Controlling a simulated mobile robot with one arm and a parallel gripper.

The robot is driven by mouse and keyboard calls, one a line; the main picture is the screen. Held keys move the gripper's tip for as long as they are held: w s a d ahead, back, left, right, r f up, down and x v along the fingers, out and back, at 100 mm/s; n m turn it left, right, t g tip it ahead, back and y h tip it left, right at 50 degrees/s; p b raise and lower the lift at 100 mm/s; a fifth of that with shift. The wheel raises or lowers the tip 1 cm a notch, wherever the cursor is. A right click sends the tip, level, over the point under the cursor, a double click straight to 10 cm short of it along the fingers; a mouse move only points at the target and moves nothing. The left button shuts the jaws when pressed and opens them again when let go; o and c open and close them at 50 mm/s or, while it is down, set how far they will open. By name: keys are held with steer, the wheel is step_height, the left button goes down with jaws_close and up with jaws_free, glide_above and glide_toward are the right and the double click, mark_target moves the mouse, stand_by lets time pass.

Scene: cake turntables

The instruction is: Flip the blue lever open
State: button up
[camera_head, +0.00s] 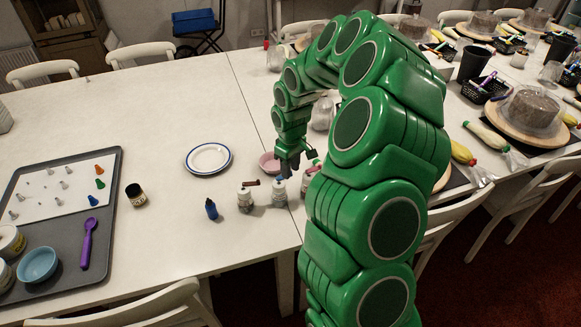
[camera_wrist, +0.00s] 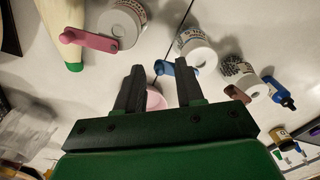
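A white jar with a blue lever (camera_wrist: 163,68) stands on the table, and its white body (camera_wrist: 194,50) shows just beyond my gripper's fingertips in the wrist view. The lever sticks out to the left from the jar; its free end appears between my fingertips and my right finger hides part of it. In the head view the same jar (camera_head: 280,194) stands below my gripper (camera_head: 288,168). My gripper is open in the wrist view (camera_wrist: 159,68), with nothing held. I cannot tell whether a finger touches the lever.
A jar with a brown lever (camera_head: 245,199) stands close on the left, with a small blue bottle (camera_head: 211,209) beyond it. A jar with a pink lever (camera_wrist: 92,40) is on the other side. A pink bowl (camera_head: 269,163) sits behind. The table around the white plate (camera_head: 208,158) is clear.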

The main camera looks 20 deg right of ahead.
steer(key=shift+r, duration=0.1)
step_height(320, 180, up, 7)
steer(key=shift+w+f, duration=0.1)
steer(key=shift+r, duration=0.4)
stand_by(0.6)
